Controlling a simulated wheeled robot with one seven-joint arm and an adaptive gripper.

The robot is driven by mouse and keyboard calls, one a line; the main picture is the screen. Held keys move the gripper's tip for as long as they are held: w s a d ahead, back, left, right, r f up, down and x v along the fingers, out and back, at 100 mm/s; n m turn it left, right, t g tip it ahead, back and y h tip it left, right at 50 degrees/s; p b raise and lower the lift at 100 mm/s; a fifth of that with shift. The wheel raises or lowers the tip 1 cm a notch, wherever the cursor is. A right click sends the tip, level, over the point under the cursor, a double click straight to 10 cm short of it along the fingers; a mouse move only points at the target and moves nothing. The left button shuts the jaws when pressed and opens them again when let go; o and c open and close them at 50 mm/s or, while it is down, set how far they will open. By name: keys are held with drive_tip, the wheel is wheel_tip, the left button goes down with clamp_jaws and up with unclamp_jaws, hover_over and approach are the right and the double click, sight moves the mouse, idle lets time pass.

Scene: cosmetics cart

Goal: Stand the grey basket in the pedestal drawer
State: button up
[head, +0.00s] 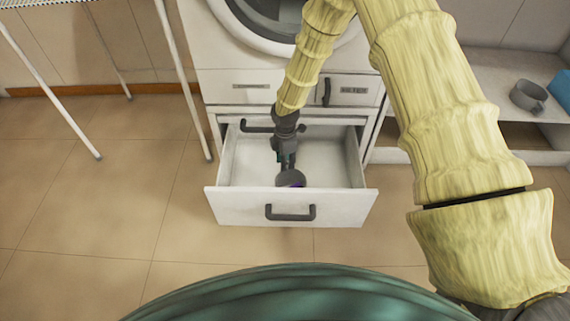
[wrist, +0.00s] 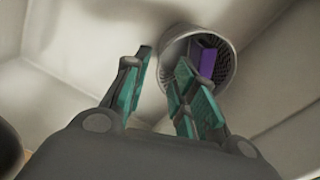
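The grey basket (head: 283,180) is in the open pedestal drawer (head: 240,207), close to its front panel. In the wrist view the basket (wrist: 229,78) shows its round mouth, with a purple item (wrist: 207,58) inside. My gripper (head: 287,163) reaches down into the drawer at the basket. In the wrist view my gripper (wrist: 165,75) has its fingers apart, with a gap between them. The left finger is outside the basket and the right finger overlaps its mouth. The near side of the basket is partly hidden by the right finger. I cannot tell whether a finger touches it.
A white machine with a round door (head: 265,25) stands above the drawer. A shelf unit at the right holds a grey mug-like container (head: 528,96) and a blue item (head: 562,88). A white-legged rack (head: 180,75) stands at the left. The drawer floor around the basket looks clear.

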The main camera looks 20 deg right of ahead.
drive_tip(key=shift+r, duration=0.9)
